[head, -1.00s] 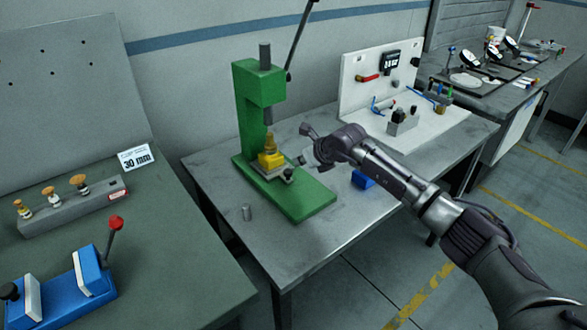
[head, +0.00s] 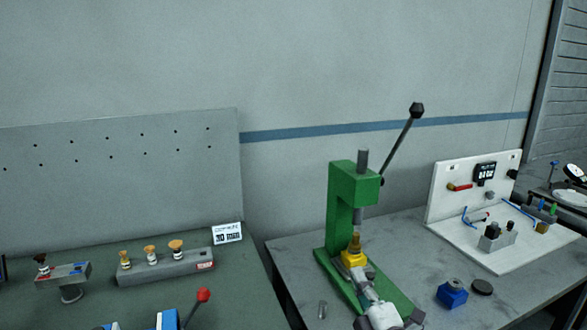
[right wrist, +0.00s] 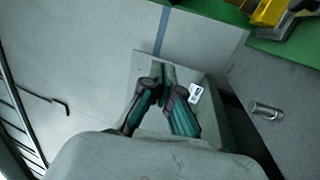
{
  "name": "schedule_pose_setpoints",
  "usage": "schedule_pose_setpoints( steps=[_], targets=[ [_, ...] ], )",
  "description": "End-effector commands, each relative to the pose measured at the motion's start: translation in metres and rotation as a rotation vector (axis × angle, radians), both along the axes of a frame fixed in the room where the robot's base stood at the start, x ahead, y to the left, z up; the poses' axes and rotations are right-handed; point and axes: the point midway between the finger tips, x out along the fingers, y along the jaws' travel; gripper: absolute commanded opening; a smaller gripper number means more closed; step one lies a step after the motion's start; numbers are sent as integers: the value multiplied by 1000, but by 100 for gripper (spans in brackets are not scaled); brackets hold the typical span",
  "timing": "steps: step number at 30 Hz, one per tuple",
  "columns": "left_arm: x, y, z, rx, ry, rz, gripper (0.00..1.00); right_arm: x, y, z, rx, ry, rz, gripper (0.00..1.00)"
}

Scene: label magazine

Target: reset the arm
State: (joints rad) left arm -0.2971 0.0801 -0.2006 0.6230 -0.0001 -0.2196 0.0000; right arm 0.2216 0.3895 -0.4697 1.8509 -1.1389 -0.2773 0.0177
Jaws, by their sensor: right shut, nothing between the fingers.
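My right gripper (head: 366,319) shows at the bottom edge of the head view, in front of the green press base, and is partly cut off. In the right wrist view its two dark-and-green fingers (right wrist: 166,82) are closed together with nothing between them. The green press (head: 357,188) stands upright on the grey table, with its black lever raised to the upper right. A yellow fixture (head: 353,259) sits on its base, under the ram. My left gripper is out of view.
A blue block (head: 452,293) and dark disc (head: 482,287) are to the right.

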Motion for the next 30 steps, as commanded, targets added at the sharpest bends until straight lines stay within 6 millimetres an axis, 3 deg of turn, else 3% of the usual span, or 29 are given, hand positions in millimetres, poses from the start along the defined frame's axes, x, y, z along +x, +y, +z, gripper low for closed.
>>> schedule_pose_setpoints(
  steps=[3, 6, 9, 12, 18, 27, 28, 30],
  targets=[
    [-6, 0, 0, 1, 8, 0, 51, -43, -56, -54, 408, 266, -233, 0],
    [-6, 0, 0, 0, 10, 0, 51, -88, -85, -108, 653, 501, -403, 0],
    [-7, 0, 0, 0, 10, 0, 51, -140, -98, -155, 826, 725, -543, 0],
    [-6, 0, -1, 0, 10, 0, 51, -185, -98, -186, 931, 905, -637, 0],
    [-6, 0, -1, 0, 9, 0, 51, -254, -90, -217, 1047, 1163, -752, 0],
    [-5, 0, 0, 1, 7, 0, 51, -339, -70, -231, 1131, 1467, -856, 0],
    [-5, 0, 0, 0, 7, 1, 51, -347, -68, -232, 1136, 1497, -865, 0],
    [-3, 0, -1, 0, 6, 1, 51, -340, -68, -251, 1129, 1499, -868, 0]
  ],
)
